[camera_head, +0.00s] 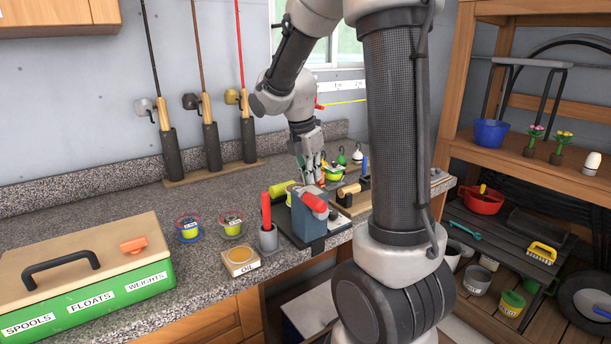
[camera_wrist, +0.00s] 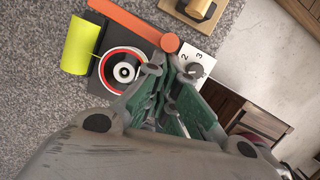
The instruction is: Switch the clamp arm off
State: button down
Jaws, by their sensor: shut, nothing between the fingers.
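An orange bar with a rounded end (camera_wrist: 140,24), which looks like the clamp arm, slants across the top of the wrist view. Its round end lies beside a white dial plate (camera_wrist: 196,62) marked with numbers. Below the bar is a round reel with a red rim (camera_wrist: 124,70) on a dark base. In the head view, a blue-grey block with a red handle (camera_head: 314,203) stands on the counter. My gripper (camera_head: 308,176) is behind it, pointing down. In the wrist view my gripper (camera_wrist: 170,64) is shut and empty, its tips near the dial; contact cannot be told.
A yellow-green cylinder (camera_wrist: 80,45) lies beside the reel. Wooden shelves (camera_head: 455,120) are at the right.

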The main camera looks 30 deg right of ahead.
jog(key=shift+s+d+n, duration=0.25)
jog(key=shift+d+n, duration=0.65)
jog(key=shift+w+a, duration=0.5)
jog(key=shift+a, duration=0.1)
